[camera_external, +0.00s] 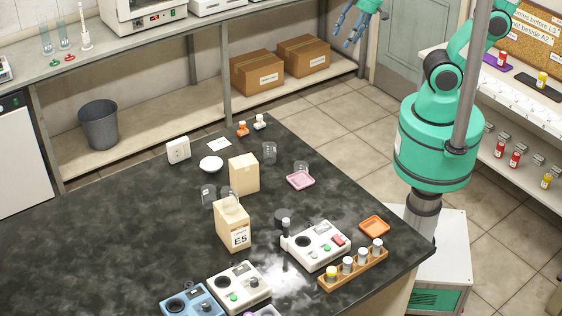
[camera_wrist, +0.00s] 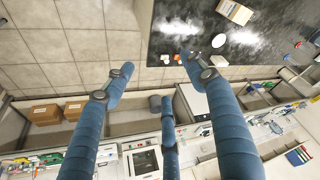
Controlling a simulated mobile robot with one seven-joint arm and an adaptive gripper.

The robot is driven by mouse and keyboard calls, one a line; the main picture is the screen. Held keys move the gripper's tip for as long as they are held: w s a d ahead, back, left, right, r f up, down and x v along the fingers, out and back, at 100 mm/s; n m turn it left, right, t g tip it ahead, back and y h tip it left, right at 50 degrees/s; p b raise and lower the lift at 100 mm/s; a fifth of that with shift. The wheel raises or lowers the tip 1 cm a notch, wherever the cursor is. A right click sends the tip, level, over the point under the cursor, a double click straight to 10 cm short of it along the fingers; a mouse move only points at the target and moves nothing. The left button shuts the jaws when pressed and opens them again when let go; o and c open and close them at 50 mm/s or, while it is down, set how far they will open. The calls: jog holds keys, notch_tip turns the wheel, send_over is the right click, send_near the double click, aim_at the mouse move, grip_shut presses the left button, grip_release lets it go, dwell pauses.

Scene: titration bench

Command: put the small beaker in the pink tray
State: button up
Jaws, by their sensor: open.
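The pink tray (camera_external: 300,181) lies on the black bench near its right edge. A clear glass beaker (camera_external: 301,167) stands at or just behind its far rim; I cannot tell whether it is inside. A taller glass beaker (camera_external: 270,153) stands left of and behind the tray. More clear glassware (camera_external: 208,193) stands further left, partly hidden by the labelled box. I cannot tell which is the small beaker. My gripper (camera_external: 354,28) is high beyond the bench, far from the glassware. In the wrist view its blue fingers (camera_wrist: 160,75) are spread and empty.
A white bowl (camera_external: 211,164) sits left. Instruments (camera_external: 316,246), a vial rack (camera_external: 353,269) and an orange tray (camera_external: 374,226) occupy the front right. The left bench is clear.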

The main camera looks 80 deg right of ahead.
jog(key=s+d+r+m+t, duration=0.1)
jog(key=s+d+r, duration=0.1)
jog(key=s, duration=0.4)
jog(key=shift+d, duration=0.9)
jog(key=shift+f, duration=0.1)
notch_tip(320, 180, down, 3)
jog(key=b, duration=0.3)
